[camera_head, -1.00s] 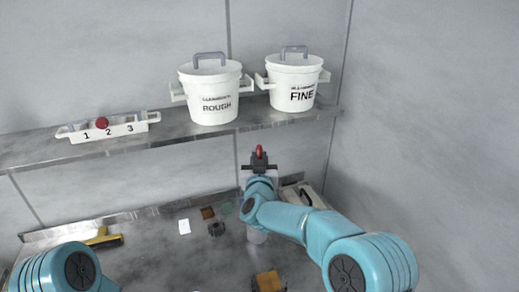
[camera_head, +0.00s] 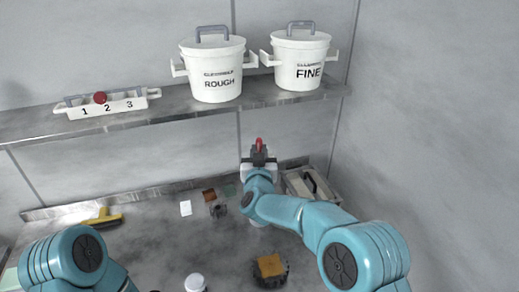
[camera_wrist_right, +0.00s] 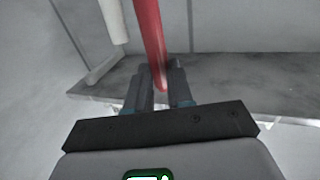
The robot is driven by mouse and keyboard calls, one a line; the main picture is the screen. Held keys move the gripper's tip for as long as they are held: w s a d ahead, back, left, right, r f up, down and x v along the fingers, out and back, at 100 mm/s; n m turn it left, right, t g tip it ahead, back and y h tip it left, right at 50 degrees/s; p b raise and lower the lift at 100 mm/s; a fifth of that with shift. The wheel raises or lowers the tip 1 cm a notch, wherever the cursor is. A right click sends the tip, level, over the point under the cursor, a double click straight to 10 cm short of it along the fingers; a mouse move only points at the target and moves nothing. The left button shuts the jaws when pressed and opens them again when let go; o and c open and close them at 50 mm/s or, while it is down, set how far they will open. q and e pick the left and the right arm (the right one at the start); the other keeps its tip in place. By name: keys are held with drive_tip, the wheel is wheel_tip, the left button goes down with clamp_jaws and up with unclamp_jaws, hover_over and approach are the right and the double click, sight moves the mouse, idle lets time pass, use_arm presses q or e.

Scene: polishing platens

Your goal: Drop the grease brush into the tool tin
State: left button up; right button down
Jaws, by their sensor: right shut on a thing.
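My right gripper (camera_head: 258,160) is shut on a red, stick-like handle, apparently the grease brush (camera_head: 259,145). The handle stands up from the jaws in the head view. In the right wrist view, the red handle (camera_wrist_right: 152,40) runs up from between the dark fingers (camera_wrist_right: 162,90); the brush's head cannot be made out. A grey, box-like container (camera_head: 331,197), which may be the tool tin, is on the bench to the right of the gripper. A dark bar-shaped thing shows in or over it, and my right arm stands close to its left side. My left gripper is out of view.
A shelf (camera_head: 160,118) above the bench holds a ROUGH bucket (camera_head: 217,85), a FINE bucket (camera_head: 303,72) and a numbered rack (camera_head: 120,105). A yellow-handled tool (camera_head: 103,217), small tiles, a white-capped jar (camera_head: 195,283) and a yellow-topped block (camera_head: 270,266) are on the bench.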

wheel_tip(320, 180, down, 6)
drive_tip(key=b, duration=0.3)
drive_tip(key=shift+d+f, duration=0.1)
drive_tip(key=c, duration=0.9)
unclamp_jaws()
